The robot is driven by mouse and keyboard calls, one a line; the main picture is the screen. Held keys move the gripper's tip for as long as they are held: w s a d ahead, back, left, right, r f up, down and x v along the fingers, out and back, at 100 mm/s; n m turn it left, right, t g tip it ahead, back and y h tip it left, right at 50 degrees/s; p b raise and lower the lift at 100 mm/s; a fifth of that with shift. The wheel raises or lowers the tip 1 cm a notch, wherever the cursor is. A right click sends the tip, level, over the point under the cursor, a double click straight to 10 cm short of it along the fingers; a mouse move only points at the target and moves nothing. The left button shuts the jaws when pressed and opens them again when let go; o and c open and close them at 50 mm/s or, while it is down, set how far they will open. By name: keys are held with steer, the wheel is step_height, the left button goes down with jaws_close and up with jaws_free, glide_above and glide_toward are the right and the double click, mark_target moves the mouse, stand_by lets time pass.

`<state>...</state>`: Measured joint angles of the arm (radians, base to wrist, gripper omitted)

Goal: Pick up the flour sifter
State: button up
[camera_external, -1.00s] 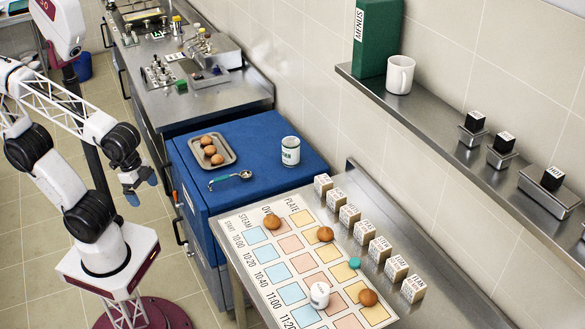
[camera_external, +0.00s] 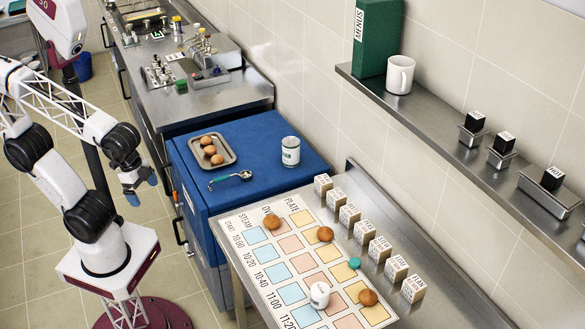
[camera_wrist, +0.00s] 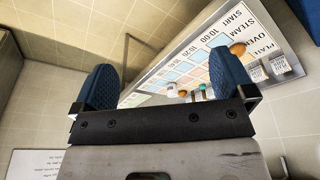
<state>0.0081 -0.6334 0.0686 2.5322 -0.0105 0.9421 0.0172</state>
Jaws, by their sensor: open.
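No thing is clearly marked as the flour sifter. A small metal utensil with a green handle and round head (camera_external: 230,179) lies near that top's front edge; I cannot tell whether either is the sifter. My gripper (camera_external: 141,190) hangs open and empty over the floor, left of the blue cabinet and apart from everything. In the wrist view my gripper (camera_wrist: 166,76) shows two blue fingers spread wide with nothing between them.
A tray (camera_external: 231,155) of brown round items sits on the blue cabinet (camera_external: 262,138). The steel table holds a chart (camera_external: 240,222) with buns, a white pot (camera_external: 319,294) and several labelled blocks (camera_external: 365,232). A wall shelf (camera_external: 425,125) is at the right.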

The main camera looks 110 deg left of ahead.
steer(key=shift+c, duration=0.5)
steer(key=shift+c, duration=0.4)
steer(key=shift+w, duration=0.1)
steer(key=w+a+f+m+y, duration=0.2)
steer(key=w+m+y, duration=0.2)
steer(key=w, duration=0.6)
steer(key=w+a+f+m+t+y, duration=0.1)
steer(key=w+a+f+m+y, duration=0.25)
steer(key=w, duration=0.55)
steer(key=w+a+m+y, duration=0.2)
steer(key=w+m+y, duration=0.3)
steer(key=w, duration=0.5)
steer(key=m+t+h, duration=0.3)
steer(key=m+t, duration=0.9)
steer(key=m, duration=0.6)
glide_toward(320, 297)
steer(key=shift+n, duration=0.25)
steer(key=a, duration=0.1)
steer(key=w+a+f, duration=0.1)
steer(key=a, duration=0.1)
steer(key=shift+w+a+f, duration=0.15)
steer(key=shift+a+f, duration=0.2)
steer(key=shift+a, duration=0.05)
